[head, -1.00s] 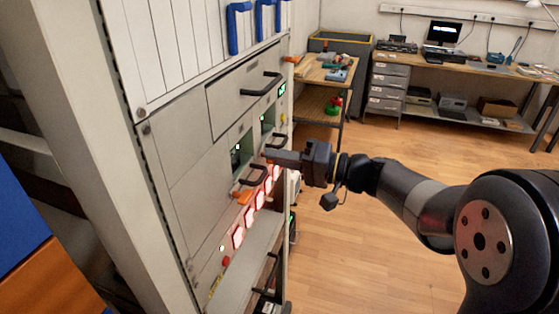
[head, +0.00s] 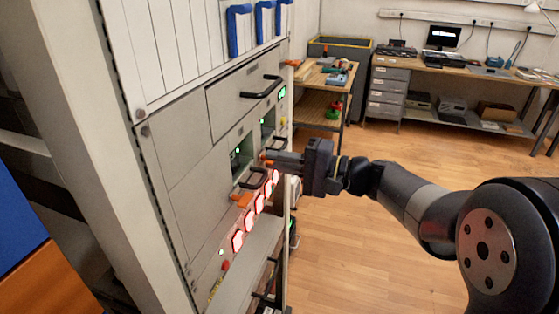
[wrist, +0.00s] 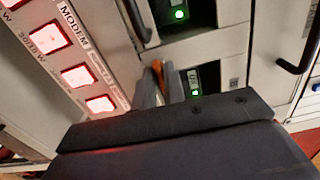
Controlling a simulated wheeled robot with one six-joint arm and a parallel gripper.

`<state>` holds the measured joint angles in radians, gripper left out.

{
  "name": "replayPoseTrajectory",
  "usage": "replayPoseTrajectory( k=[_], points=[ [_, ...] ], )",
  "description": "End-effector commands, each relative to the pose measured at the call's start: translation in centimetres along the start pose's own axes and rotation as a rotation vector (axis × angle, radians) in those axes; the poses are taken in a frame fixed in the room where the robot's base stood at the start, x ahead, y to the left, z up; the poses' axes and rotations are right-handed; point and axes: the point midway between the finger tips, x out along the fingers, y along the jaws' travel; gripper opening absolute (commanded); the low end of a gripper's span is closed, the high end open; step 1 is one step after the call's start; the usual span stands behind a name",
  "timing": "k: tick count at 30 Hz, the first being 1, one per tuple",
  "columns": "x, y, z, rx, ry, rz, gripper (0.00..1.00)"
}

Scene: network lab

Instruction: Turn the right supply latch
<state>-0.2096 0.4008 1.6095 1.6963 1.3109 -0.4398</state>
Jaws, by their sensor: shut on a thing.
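The right supply latch is a small orange piece on the front of the rack's supply unit. In the wrist view the latch (wrist: 157,68) shows between my two fingers, mostly covered by them. In the head view my gripper (head: 268,158) reaches in from the right, its fingertips at the panel and closed around the latch, with a bit of orange at the tips. A second orange latch (head: 241,200) sits lower left on the panel, apart from my gripper. The exact angle of the held latch is hidden.
Black handles (head: 252,180) stick out close to my fingers. Glowing red-white squares (head: 250,215) line the panel below. A green light (wrist: 195,92) shows beside the fingers. A wooden workbench (head: 330,78) stands behind; the floor to the right is clear.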

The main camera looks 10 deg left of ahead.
Motion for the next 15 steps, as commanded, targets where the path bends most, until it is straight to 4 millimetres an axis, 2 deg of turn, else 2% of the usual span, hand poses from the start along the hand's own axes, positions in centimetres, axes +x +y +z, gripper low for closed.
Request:
replayPoseTrajectory(
  k=[7, 8, 15],
  points=[
    [-0.01, 0.10, 0.00, 0.001, 0.000, 0.001, 0.00],
    [-0.01, 0.10, 0.01, 0.001, 0.000, 0.001, 0.12],
    [0.00, 0.06, 0.00, 0.000, 0.000, 0.001, 0.31]
  ],
)
